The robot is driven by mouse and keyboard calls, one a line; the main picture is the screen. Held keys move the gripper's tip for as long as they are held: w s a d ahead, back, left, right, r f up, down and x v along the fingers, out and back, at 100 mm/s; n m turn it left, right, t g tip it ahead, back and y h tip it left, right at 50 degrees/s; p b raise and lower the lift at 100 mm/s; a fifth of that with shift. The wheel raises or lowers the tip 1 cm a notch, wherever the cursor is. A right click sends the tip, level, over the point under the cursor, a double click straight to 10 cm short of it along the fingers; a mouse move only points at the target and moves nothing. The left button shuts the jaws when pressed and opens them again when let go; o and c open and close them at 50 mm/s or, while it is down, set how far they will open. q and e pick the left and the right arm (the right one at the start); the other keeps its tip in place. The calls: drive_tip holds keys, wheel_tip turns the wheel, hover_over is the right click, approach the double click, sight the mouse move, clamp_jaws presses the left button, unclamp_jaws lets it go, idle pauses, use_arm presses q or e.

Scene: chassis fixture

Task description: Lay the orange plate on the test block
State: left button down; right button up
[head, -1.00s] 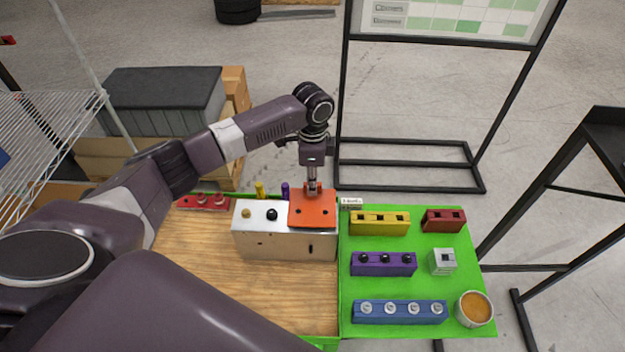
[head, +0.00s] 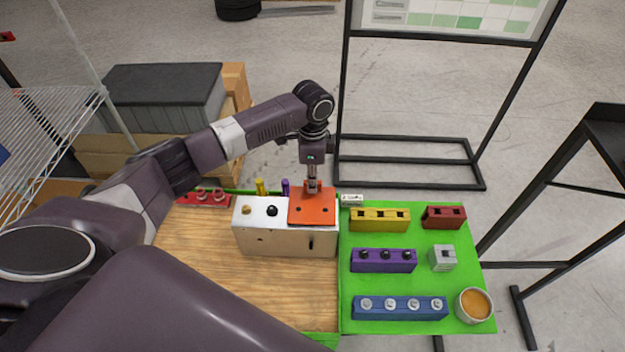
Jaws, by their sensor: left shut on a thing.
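The orange plate (head: 312,210) lies over the right end of the top of the silver test block (head: 285,241). It looks flat there, but I cannot tell whether it is fully seated. My left gripper (head: 312,187) comes down from above and is shut on the raised orange part at the plate's back edge. The fingertips are small and partly hidden by that part. A yellowish knob (head: 247,210) and a black knob (head: 271,211) stand on the block's bare left top. My right gripper is not in view.
A green mat (head: 412,285) on the right holds a yellow block (head: 379,220), a purple block (head: 384,261), a blue block (head: 400,309), a dark red block (head: 443,217), a grey cube (head: 442,258) and a cup (head: 474,306). The wooden surface (head: 240,290) in front is clear.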

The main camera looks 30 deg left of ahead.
use_arm(q)
drive_tip(key=shift+f, duration=0.4)
drive_tip(key=c, duration=1.9)
unclamp_jaws()
drive_tip(key=shift+r, duration=4.5)
